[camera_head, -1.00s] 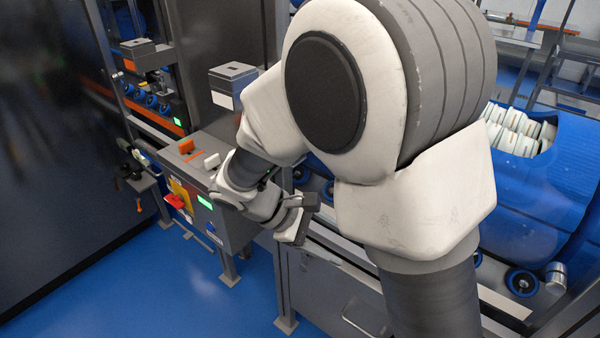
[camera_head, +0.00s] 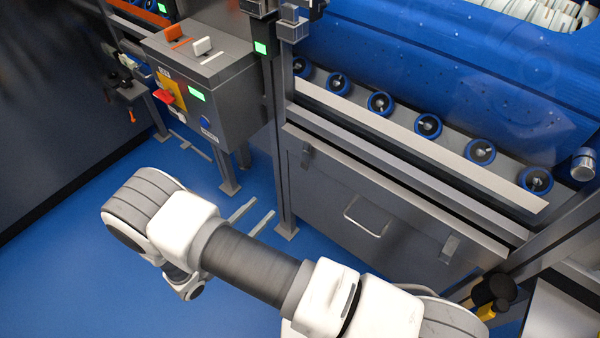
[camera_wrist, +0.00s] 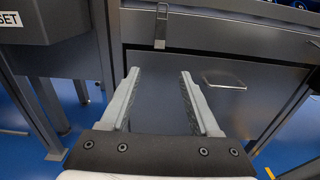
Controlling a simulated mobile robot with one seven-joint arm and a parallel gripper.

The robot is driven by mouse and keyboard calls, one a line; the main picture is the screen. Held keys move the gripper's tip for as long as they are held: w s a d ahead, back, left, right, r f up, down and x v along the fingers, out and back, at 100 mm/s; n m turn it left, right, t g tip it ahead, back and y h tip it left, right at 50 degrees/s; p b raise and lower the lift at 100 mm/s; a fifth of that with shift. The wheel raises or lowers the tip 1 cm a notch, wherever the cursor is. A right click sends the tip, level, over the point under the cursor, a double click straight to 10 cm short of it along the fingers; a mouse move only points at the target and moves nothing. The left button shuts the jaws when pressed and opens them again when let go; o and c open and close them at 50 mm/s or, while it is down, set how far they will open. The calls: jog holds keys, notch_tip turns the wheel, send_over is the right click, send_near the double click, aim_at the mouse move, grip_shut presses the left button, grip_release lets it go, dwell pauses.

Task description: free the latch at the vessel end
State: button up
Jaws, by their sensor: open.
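The grey panel (camera_head: 350,215) under the roller track carries two small metal latches and a bar handle (camera_head: 366,216). The left latch (camera_head: 307,156) is near the corner post; the right latch (camera_head: 449,249) is toward the far right end. I cannot tell which is the vessel end. In the wrist view the left latch (camera_wrist: 161,26) hangs upright over the panel's top edge, straight ahead of my gripper (camera_wrist: 158,75). The handle (camera_wrist: 224,82) is right of it, and the right latch (camera_wrist: 314,43) is at the picture's edge. My gripper is open, empty and apart from the panel.
A blue tub (camera_head: 430,60) stands above the blue rollers (camera_head: 428,125). A grey control box (camera_head: 205,85) with a red switch (camera_head: 164,97) stands left of the panel. The blue floor (camera_head: 90,270) is clear in front. A black and yellow fitting (camera_head: 492,293) is at the right.

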aim_at(304, 167)
jog(key=b+x, duration=0.2)
jog(key=x, duration=1.5)
jog(key=shift+w+d, duration=0.1)
grip_shut()
